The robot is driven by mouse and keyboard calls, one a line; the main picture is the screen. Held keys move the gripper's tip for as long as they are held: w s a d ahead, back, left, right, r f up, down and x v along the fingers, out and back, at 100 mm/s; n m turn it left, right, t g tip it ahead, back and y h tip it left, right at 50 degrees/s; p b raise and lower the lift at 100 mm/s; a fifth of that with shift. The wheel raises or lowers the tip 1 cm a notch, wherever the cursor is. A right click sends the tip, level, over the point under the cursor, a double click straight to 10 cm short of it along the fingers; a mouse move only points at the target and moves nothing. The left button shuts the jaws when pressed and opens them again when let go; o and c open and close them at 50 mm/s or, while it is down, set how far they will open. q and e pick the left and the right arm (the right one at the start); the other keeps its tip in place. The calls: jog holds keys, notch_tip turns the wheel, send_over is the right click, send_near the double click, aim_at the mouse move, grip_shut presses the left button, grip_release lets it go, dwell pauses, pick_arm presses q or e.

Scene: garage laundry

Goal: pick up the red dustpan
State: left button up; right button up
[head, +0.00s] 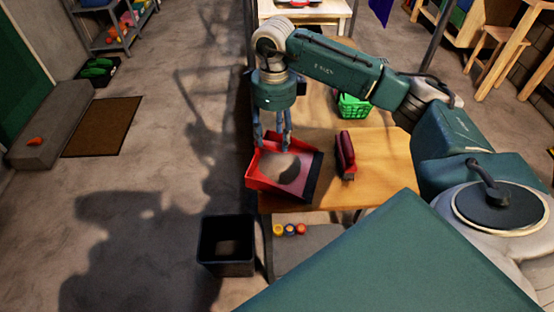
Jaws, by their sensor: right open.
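The red dustpan (262,179) lies at the left front corner of the wooden table, partly over its left edge. A dark grey patch lies in the pan, and its front lip is dark. My right gripper (272,141) points down at the far left rim of the dustpan, fingers apart. I cannot tell whether the fingers touch the rim or stand around it. My left gripper is not in view.
A dark red brush (345,155) lies on the wooden table (385,160) right of the dustpan. A green basket (354,106) stands farther back. A black bin (228,246) stands on the floor at the front left. Several small coloured items (290,230) lie below the table top.

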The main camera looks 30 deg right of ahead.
aim_at(277, 147)
jog(key=f+p, duration=0.1)
jog(key=f, duration=0.1)
jog(key=s+f+p, duration=0.1)
jog(key=f, duration=0.1)
jog(key=shift+f, duration=0.15)
jog(key=shift+w+f, duration=0.15)
jog(key=shift+f, duration=0.25)
grip_shut()
